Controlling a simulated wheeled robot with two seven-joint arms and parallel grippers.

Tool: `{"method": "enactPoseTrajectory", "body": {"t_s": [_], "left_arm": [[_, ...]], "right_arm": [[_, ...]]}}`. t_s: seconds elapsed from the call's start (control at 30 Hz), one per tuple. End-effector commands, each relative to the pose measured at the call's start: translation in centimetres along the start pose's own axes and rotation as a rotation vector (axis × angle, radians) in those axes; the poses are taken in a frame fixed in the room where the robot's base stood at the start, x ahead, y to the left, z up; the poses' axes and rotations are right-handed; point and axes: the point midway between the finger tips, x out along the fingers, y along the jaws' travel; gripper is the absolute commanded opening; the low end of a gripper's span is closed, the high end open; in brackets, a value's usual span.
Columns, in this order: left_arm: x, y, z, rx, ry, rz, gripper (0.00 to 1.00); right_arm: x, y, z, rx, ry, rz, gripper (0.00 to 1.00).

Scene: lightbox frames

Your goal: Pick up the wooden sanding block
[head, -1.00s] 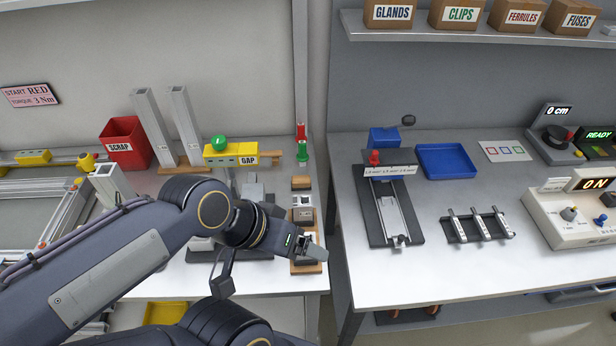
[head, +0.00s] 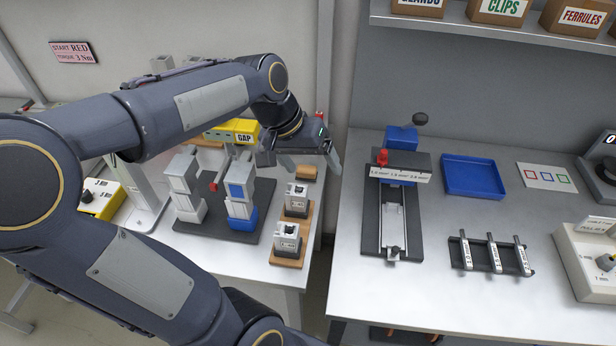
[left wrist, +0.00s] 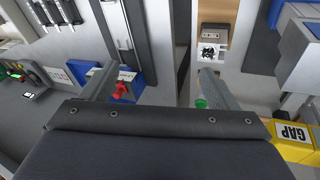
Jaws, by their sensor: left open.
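The wooden sanding block (head: 308,172) appears to be the small brown block at the right edge of the left bench, behind two grey fixtures on wooden boards. My left gripper (head: 330,147) is open and empty. I cannot make out the block there. My right gripper is not in view.
Two grey fixtures (head: 296,200) stand in front of the block. A black base with grey and blue stands (head: 240,200) is to its left, and the yellow GAP box (head: 238,131) is behind. On the right bench are a black slide fixture (head: 393,225) and blue tray (head: 472,176).

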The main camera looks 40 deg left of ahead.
Motion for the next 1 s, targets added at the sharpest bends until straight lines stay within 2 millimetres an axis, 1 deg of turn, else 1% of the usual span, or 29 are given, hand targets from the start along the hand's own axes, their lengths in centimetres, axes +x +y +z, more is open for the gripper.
{"method": "enactPoseTrajectory", "body": {"t_s": [0.03, 0.07, 0.17, 0.3, 0.4, 0.5, 0.6, 0.67, 1.0], "left_arm": [[1.2, -0.9, -1.2, -0.016, -0.017, -0.018, 0.82], [1.7, -1.3, -1.9, -0.025, -0.025, -0.03, 0.82], [3.9, -3.3, -4.9, -0.063, -0.06, -0.081, 0.82], [8.4, -7.0, -9.5, -0.122, -0.119, -0.183, 0.82], [11.2, -9.2, -12.0, -0.153, -0.153, -0.252, 0.82], [13.1, -10.8, -13.5, -0.172, -0.174, -0.304, 0.82], [14.2, -11.5, -14.4, -0.182, -0.185, -0.332, 0.82], [14.6, -11.8, -14.5, -0.185, -0.189, -0.34, 0.82], [17.9, -13.0, -13.6, -0.185, -0.192, -0.342, 0.82]], "right_arm": [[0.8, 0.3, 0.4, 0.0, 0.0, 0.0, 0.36], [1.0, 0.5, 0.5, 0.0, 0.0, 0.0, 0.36], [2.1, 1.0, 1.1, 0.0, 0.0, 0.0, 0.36], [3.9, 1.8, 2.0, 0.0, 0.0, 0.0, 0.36], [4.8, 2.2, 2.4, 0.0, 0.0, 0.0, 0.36], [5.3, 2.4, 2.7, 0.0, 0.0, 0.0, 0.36], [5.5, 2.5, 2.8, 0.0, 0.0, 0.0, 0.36], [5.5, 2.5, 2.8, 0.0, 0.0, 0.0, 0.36], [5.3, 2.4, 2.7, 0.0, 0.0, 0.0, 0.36]]}}
